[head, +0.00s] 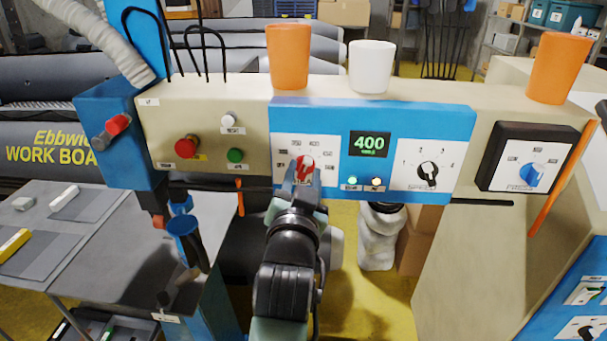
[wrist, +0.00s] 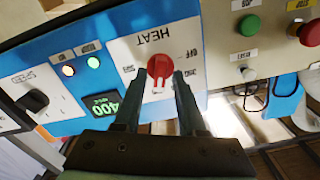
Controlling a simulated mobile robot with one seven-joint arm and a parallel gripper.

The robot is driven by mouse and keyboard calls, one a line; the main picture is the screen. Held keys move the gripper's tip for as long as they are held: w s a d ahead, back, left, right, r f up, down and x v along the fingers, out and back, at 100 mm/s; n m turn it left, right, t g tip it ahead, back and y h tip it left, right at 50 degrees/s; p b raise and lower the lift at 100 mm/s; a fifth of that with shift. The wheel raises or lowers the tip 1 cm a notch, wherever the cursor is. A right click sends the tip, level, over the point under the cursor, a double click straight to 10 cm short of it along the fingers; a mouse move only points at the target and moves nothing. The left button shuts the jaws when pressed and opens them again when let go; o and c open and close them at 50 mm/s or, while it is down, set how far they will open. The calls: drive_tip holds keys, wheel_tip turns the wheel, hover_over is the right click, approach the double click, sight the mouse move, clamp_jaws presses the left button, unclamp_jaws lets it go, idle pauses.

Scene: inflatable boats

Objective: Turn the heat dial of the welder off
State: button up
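The welder's heat dial (head: 305,164) is a red knob on a white panel marked HEAT, left of the green display (head: 370,144) reading 400. In the wrist view the dial (wrist: 160,66) appears upside down, with the OFF mark to its right. I cannot tell exactly where its pointer aims. My gripper (head: 304,180) is in front of the dial from below. In the wrist view my gripper (wrist: 160,80) has its fingers apart, one on each side of the dial's lower part. Nothing is held; contact with the knob is not clear.
A black speed knob (head: 428,173) and a blue-knobbed dial (head: 531,175) lie to the right. A red button (head: 187,146) and green button (head: 235,155) lie left. Orange cups (head: 288,55) and a white cup (head: 371,65) stand on top. An orange rod (head: 560,180) leans at right.

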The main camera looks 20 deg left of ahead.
clamp_jaws()
drive_tip(key=shift+n, duration=0.3)
drive_tip(key=n, duration=0.4)
drive_tip(key=shift+n, duration=0.3)
drive_tip(key=n, duration=0.5)
drive_tip(key=shift+a+n, duration=0.15)
drive_tip(key=shift+n, duration=0.15)
drive_tip(key=n+p, duration=0.1)
drive_tip(key=n, duration=0.5)
drive_tip(key=shift+a+f, duration=0.1)
drive_tip(key=shift+f, duration=0.05)
drive_tip(key=n, duration=0.7)
drive_tip(key=shift+f+p, duration=0.1)
drive_tip(key=shift+p, duration=0.3)
drive_tip(key=shift+o, duration=1.2)
unclamp_jaws()
